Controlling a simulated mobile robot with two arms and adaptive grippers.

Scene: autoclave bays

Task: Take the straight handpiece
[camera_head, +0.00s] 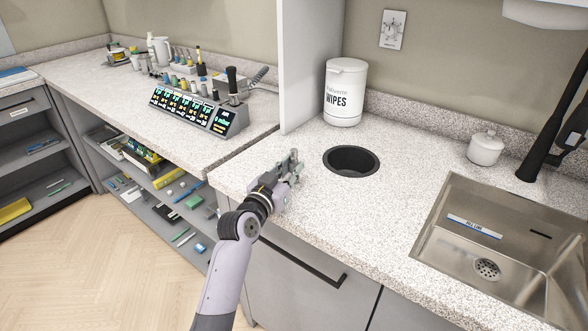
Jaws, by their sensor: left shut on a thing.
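My left gripper (291,168) is over the front left part of the sink counter, left of the round black opening. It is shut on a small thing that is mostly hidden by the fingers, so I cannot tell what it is. I cannot make out a straight handpiece for certain. A dark, upright handpiece-like tool (232,80) stands at the right end of the unit with lit displays (192,110) on the left counter. My right gripper is not in view.
A white wipes tub (345,92) stands by the partition (308,60). The round opening (351,161), a lidded white jar (485,148) and a steel sink (450,215) are to the right. Open shelves (185,205) with small items lie below left. The counter between opening and sink is clear.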

